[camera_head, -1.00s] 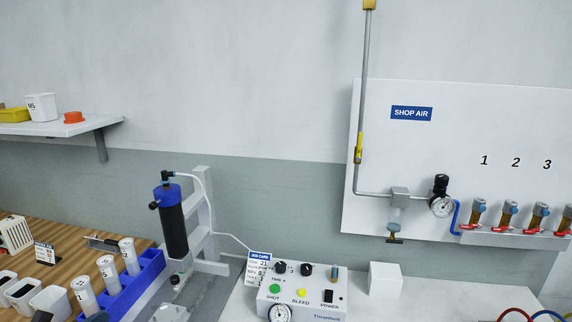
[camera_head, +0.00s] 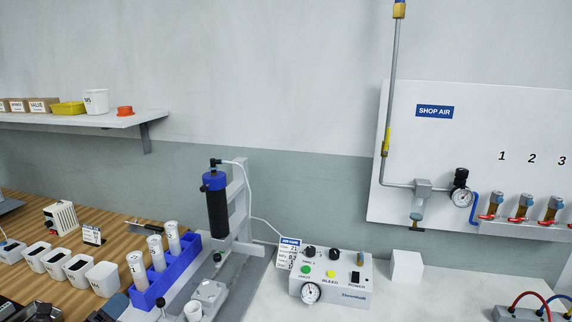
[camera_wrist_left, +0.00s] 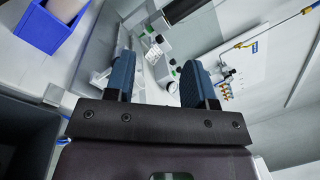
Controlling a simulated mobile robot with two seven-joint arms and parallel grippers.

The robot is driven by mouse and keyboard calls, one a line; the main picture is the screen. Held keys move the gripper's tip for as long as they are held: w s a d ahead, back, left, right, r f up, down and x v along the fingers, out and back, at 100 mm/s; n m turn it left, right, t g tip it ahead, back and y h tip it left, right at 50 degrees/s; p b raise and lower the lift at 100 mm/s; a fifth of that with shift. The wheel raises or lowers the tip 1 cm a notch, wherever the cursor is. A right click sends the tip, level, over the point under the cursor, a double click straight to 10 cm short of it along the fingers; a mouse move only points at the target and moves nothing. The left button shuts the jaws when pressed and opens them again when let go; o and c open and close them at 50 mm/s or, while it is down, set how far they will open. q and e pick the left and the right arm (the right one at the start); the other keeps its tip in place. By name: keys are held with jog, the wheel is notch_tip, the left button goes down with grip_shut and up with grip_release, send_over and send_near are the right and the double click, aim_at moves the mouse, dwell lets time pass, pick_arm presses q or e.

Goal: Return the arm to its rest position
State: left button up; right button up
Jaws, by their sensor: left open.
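My left gripper shows in the left wrist view (camera_wrist_left: 160,80), where its two blue-grey fingers stand apart with nothing held between them. In the head view, part of it (camera_head: 112,307) shows low at the left, in front of the blue rack, with much of it cut off by the bottom edge. My right gripper is in neither view.
The blue rack (camera_head: 165,283) holds several white tubes, beside white bins (camera_head: 103,279) on the wooden bench. A stand holds a black cylinder with a blue cap (camera_head: 217,208). The white control box (camera_head: 340,283) and a white block (camera_head: 407,266) are further right.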

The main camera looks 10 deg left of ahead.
pick_arm(q)
jog(key=s+d+f+n+g+y, duration=0.2)
jog(key=s+d+f+n+g, duration=0.6)
jog(key=s+d+f+n, duration=1)
jog(key=s+n, duration=0.1)
jog(key=n, duration=0.8)
jog(key=shift+s+f+y, duration=0.25)
jog(key=shift+f+y, duration=0.05)
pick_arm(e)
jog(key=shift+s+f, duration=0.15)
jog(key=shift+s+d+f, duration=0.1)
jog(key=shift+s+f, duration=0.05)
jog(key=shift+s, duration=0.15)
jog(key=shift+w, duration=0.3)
